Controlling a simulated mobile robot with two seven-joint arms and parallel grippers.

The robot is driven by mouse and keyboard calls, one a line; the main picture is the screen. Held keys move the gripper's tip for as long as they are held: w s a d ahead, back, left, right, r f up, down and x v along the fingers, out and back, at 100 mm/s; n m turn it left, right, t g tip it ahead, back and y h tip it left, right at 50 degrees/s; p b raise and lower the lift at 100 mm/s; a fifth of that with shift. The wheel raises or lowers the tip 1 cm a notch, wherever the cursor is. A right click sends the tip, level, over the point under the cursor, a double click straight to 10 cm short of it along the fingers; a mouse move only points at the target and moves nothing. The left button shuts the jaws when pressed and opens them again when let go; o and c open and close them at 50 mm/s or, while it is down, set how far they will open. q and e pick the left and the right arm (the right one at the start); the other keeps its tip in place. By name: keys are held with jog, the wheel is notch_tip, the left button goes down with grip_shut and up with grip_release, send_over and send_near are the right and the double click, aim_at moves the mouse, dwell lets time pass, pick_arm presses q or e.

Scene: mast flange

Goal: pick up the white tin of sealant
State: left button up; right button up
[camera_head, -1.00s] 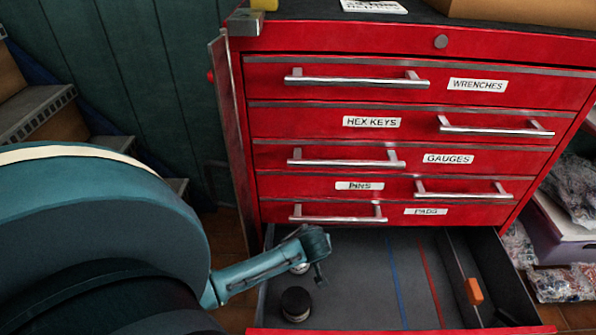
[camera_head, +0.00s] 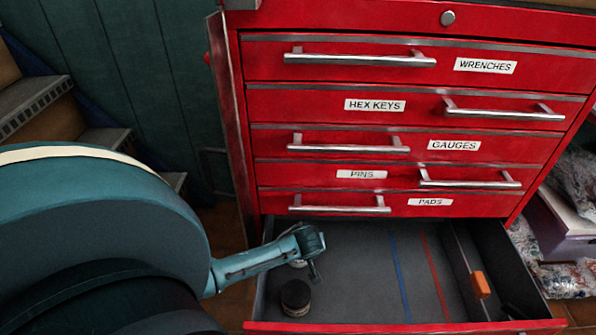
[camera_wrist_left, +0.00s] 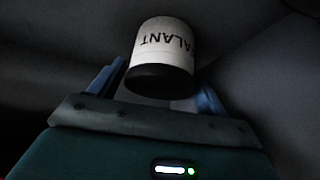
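The white tin of sealant (camera_wrist_left: 163,45) fills the middle of the left wrist view. It has a black end (camera_wrist_left: 160,78) towards my gripper, and its lettering appears upside down. My left gripper (camera_wrist_left: 160,88) has its two blue fingers apart, one on each side of the tin, with narrow gaps showing. In the head view my left gripper (camera_head: 312,262) reaches into the left side of the open bottom drawer (camera_head: 360,268). My right gripper is not in view.
An orange object (camera_head: 481,284) lies at the drawer's right divider. The drawer's middle is clear. The red cabinet (camera_head: 400,145) with shut, labelled drawers rises behind.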

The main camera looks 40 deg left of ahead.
pick_arm(q)
jog(key=c, duration=0.9)
jog(key=shift+r, duration=0.1)
